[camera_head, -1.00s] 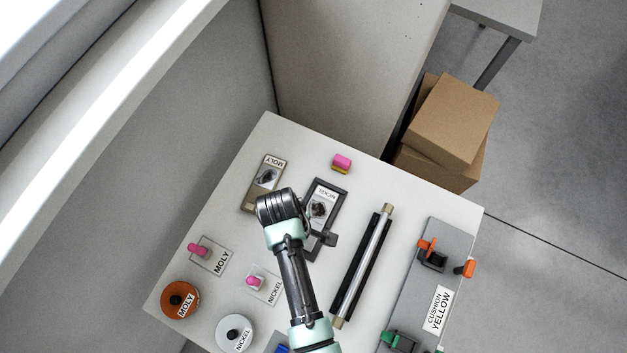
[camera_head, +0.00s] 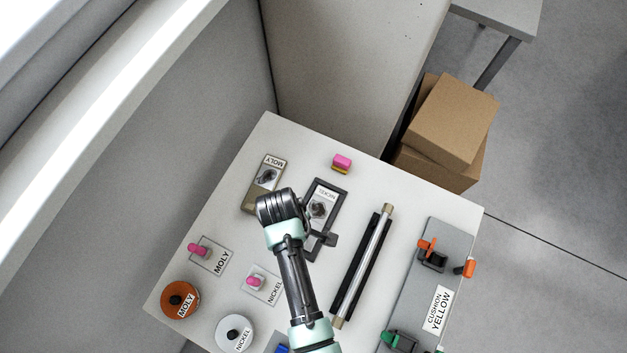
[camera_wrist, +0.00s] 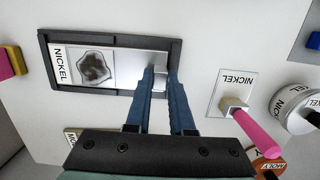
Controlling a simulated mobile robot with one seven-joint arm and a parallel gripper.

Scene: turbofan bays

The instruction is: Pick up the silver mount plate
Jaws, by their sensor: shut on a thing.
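The silver mount plate (camera_wrist: 126,64) lies in a dark frame tray (camera_wrist: 110,38) in the wrist view. It bears a NICKEL label and a dark irregular patch. In the camera_head view the plate (camera_head: 319,209) is partly hidden by my arm. My gripper (camera_wrist: 160,77) has its blue fingers on both sides of a small pale raised tab at the plate's right end, and is shut on it. The plate looks flat within the tray; I cannot tell whether it is lifted at all. My fingertips are hidden in the camera_head view.
A MOLY plate (camera_head: 268,174) lies left of the tray. Pink-handled brushes on MOLY (camera_head: 214,256) and NICKEL cards, an orange MOLY tin (camera_head: 180,300) and a silver NICKEL tin (camera_head: 235,333) stand nearer. A rod (camera_head: 364,262) and grey CUSHION YELLOW board (camera_head: 411,293) are right. A pink-yellow block (camera_head: 342,163) lies behind.

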